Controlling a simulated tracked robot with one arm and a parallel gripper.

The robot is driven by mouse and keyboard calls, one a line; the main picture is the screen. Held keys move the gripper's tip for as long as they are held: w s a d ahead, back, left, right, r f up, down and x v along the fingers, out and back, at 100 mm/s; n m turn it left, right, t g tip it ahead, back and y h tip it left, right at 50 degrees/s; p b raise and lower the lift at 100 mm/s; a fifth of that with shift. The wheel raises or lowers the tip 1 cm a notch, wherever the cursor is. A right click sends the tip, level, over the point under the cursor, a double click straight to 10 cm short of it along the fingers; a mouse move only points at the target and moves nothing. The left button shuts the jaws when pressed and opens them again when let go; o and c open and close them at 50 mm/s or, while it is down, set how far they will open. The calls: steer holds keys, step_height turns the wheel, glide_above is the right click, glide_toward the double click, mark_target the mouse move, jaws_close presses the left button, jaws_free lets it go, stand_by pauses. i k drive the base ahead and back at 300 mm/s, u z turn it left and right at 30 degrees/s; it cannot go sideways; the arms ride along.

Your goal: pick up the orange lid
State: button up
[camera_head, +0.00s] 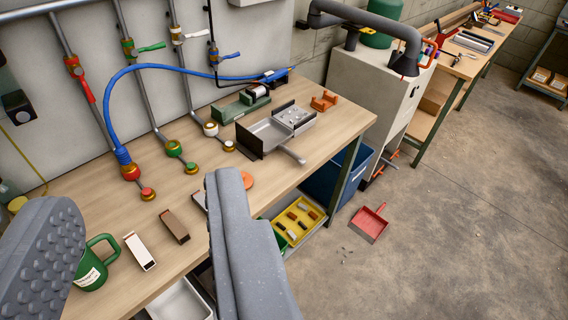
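The orange lid appears to be a small flat orange disc (247,180) on the wooden workbench (185,183), near its front edge. It shows just right of the tip of my gripper's right finger, which hides part of it. My gripper (142,195) has its two grey fingers wide apart, with nothing held between them. The fingers look large and close to the camera, and the bench shows between them. I cannot tell their exact height above it.
A green mug (92,265) stands near the left finger. A white block (139,251) and a brown block (174,227) lie between the fingers. A red dustpan (369,222) lies on the floor.

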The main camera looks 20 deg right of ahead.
mark_target(247, 179)
steer(key=z, duration=0.15)
steer(key=i, duration=1.2)
steer(key=u, duration=0.5)
